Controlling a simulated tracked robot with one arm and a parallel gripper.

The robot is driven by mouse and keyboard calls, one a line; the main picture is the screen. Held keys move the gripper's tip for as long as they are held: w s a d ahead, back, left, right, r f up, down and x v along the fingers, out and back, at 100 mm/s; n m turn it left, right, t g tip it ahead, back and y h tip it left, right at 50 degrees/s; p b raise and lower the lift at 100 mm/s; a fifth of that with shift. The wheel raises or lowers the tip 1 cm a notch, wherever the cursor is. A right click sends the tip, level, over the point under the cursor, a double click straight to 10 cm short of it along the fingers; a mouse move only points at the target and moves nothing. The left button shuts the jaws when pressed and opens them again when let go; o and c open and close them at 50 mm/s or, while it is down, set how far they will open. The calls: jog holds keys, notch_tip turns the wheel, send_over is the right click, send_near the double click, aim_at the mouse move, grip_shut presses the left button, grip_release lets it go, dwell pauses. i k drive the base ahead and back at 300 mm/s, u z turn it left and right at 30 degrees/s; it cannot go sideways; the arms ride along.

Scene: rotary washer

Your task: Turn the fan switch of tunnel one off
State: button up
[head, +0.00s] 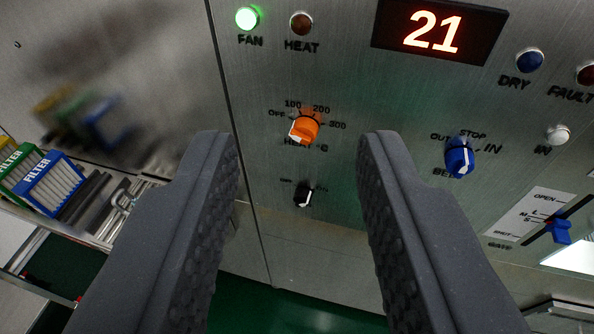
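A small black rotary knob (304,194) sits on the steel panel below the orange heat knob. Its tiny labels are too small to read, so I cannot confirm that it is the fan switch. A white mark shows on its lower right. The FAN lamp (247,18) at the top left of the panel glows green. My gripper (298,145) is open and empty. Its two dark fingers stand either side of the black and orange knobs in the picture, apart from both. No tunnel number is readable.
The orange heat knob (304,127) is close above the black knob. A blue belt knob (459,158) and a blue gate lever (559,231) are at the right. The display (438,30) reads 21. Filter boxes (50,186) stand on a shelf at the left.

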aim_at(303, 197)
jog(key=u, duration=0.1)
jog(key=i, duration=0.45)
jog(key=z, duration=0.8)
jog(key=k, duration=1.85)
jog(key=u, duration=0.85)
jog(key=i, duration=1)
jog(key=z, duration=0.15)
